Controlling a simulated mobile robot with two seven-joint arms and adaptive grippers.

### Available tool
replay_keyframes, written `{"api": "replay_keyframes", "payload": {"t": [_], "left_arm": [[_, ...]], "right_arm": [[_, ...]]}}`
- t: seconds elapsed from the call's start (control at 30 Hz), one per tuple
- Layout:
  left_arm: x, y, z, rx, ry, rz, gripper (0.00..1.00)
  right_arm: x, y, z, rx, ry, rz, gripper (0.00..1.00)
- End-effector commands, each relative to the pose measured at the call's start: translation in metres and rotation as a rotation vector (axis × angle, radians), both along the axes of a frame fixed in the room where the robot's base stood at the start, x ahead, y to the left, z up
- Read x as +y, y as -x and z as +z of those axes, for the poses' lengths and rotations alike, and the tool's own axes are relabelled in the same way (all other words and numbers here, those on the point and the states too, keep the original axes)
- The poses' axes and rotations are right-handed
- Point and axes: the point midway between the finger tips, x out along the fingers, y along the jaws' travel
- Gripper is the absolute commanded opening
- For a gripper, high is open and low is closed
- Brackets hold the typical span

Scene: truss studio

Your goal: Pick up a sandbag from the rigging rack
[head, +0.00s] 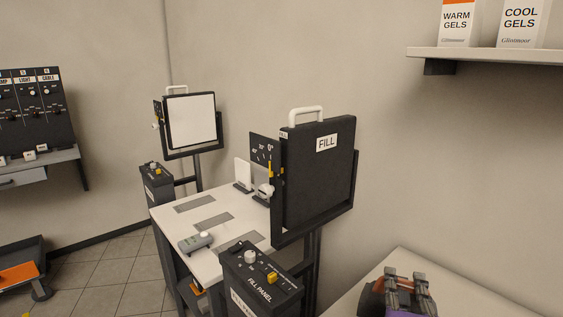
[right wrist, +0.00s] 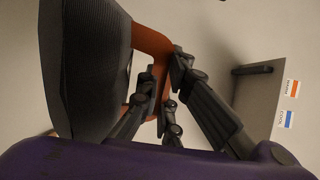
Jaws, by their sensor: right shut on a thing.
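In the right wrist view, a dark grey ribbed sandbag (right wrist: 95,70) with an orange strap handle (right wrist: 152,48) fills the left side. My right gripper (right wrist: 172,85) is shut on the handle, its dark fingers around the orange strap. In the head view, my right gripper (head: 408,282) is at the bottom right, with part of the orange handle between its fingers. The dark sandbag is only partly visible there, cut by the frame's bottom edge. My left gripper is not in view. I cannot make out the rigging rack for certain.
A pale surface (head: 440,268) lies behind my right gripper. A white-topped stand (head: 208,222) with a FILL panel (head: 318,175) stands in the middle. A wall shelf (head: 490,54) holds two gel boxes. A console (head: 38,105) and an orange-topped tray (head: 18,273) are left. Tiled floor is free between.

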Motion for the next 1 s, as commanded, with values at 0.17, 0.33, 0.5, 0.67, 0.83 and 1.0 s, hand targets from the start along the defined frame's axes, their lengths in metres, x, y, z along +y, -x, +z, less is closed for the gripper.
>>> {"api": "replay_keyframes", "payload": {"t": [0.17,0.33,0.5,0.67,0.83,1.0], "left_arm": [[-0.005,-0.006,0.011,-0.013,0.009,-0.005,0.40],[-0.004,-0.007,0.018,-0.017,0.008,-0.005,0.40],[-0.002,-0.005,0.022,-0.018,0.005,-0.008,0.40],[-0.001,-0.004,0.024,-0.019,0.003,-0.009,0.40],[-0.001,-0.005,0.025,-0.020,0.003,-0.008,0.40],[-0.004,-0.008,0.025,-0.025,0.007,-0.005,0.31]], "right_arm": [[0.037,0.031,-0.003,-0.007,0.010,0.179,0.00],[0.060,0.064,-0.025,-0.007,0.004,0.293,0.00],[0.065,0.084,-0.041,-0.009,0.001,0.333,0.00],[0.063,0.092,-0.049,-0.011,0.001,0.340,0.00],[0.062,0.094,-0.051,-0.012,0.001,0.340,0.00],[0.061,0.094,-0.051,-0.013,0.000,0.337,0.00]]}}
